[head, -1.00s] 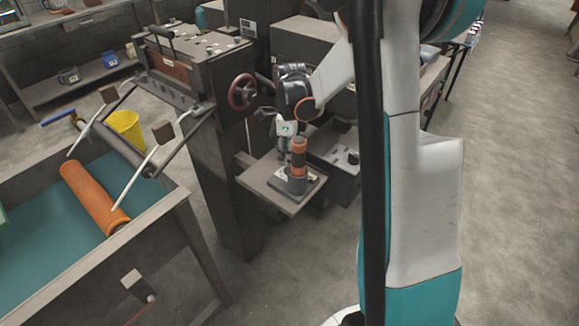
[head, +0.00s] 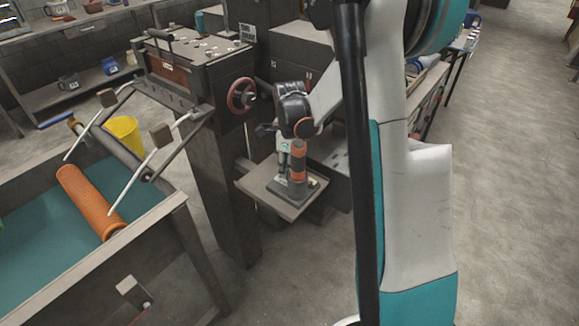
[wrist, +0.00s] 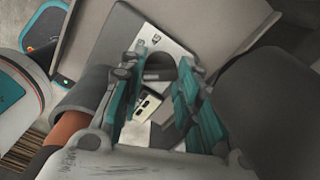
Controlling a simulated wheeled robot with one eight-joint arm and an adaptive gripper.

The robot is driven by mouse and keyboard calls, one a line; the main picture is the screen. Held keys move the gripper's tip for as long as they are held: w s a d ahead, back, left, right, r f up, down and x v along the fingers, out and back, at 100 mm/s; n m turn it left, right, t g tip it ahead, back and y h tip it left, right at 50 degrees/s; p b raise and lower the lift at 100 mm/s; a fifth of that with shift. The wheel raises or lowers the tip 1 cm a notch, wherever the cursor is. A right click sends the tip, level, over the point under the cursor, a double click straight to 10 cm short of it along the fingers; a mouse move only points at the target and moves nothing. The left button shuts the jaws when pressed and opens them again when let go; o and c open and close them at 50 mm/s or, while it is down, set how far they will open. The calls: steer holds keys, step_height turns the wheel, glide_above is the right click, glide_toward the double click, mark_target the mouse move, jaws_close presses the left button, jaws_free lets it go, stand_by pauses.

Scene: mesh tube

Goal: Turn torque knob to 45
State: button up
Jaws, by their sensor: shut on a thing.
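A bench device with an orange-and-grey upright column (head: 298,160) stands on a grey base (head: 289,190) on a small side table. My gripper (head: 284,153) is lowered just behind and left of the column, over the base. In the wrist view its teal fingers (wrist: 160,88) point down at the device's light grey base plate (wrist: 185,58). The orange-and-grey column (wrist: 75,112) is at the left there. The fingers are closed on a small part low on the device, apparently the torque knob.
The small grey table (head: 259,188) projects from the machine column. A machine with a red handwheel (head: 241,95) stands at the left behind it. A bench with an orange mesh tube (head: 88,202) is at the far left. Open floor lies in front.

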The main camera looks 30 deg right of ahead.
steer(key=shift+m, duration=2.3)
steer(key=o, duration=0.8)
steer(key=shift+o, duration=0.2)
step_height(320, 180, up, 12)
